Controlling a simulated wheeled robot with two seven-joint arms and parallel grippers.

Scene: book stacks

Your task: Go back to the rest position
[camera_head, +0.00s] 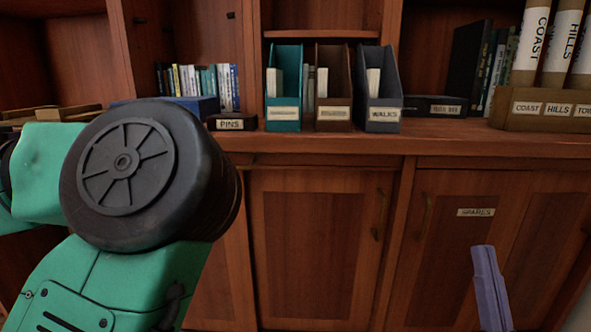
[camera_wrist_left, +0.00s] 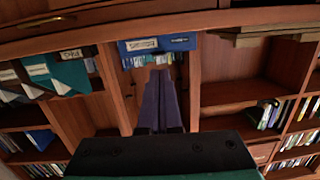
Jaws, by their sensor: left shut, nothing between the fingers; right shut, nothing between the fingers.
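My right gripper (camera_head: 487,262) shows as a slim purple-grey finger shape at the lower right of the head view. Its fingers are together and empty, in front of the cabinet doors. My left arm fills the left of the head view, and its gripper is not seen there. In the left wrist view my left gripper (camera_wrist_left: 160,78) has its purple fingers together with nothing between them. Its tips appear just below a blue box (camera_wrist_left: 182,42) with a white label; I cannot tell the gap.
The counter (camera_head: 330,142) holds a PINS box (camera_head: 232,123), teal (camera_head: 284,100), brown (camera_head: 333,118) and dark WALKS (camera_head: 383,98) files, and a crate (camera_head: 550,122) of rolls at right. Books (camera_head: 205,82) stand behind. Closed cabinet doors (camera_head: 315,250) are below; the space before them looks free.

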